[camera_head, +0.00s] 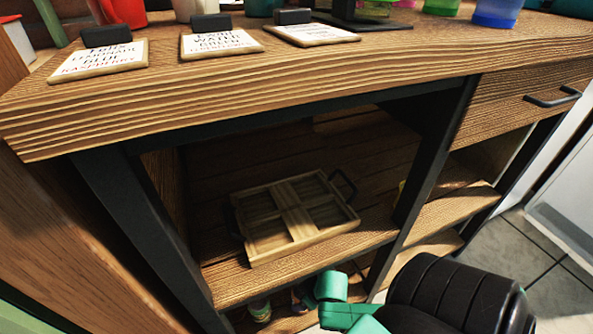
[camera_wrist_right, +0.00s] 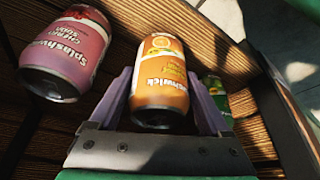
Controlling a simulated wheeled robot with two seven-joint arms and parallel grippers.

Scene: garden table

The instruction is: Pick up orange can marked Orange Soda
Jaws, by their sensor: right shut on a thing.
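In the right wrist view, an orange can (camera_wrist_right: 160,82) with orange fruit pictures and upside-down lettering sits between the two fingers of my right gripper (camera_wrist_right: 163,102). The gripper is shut on this can, one finger on each side. The small print is too blurred to read fully. In the head view my right arm reaches down at the lower shelf; its fingers and the orange can are not visible there. My left gripper is in neither view.
A pink cherry soda can (camera_wrist_right: 66,52) stands left of the orange can, and a green can (camera_wrist_right: 216,100) is close on its right. Wooden shelf boards surround them. Above, a wooden tray (camera_head: 262,250) lies on the middle shelf, under the tabletop (camera_head: 330,65).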

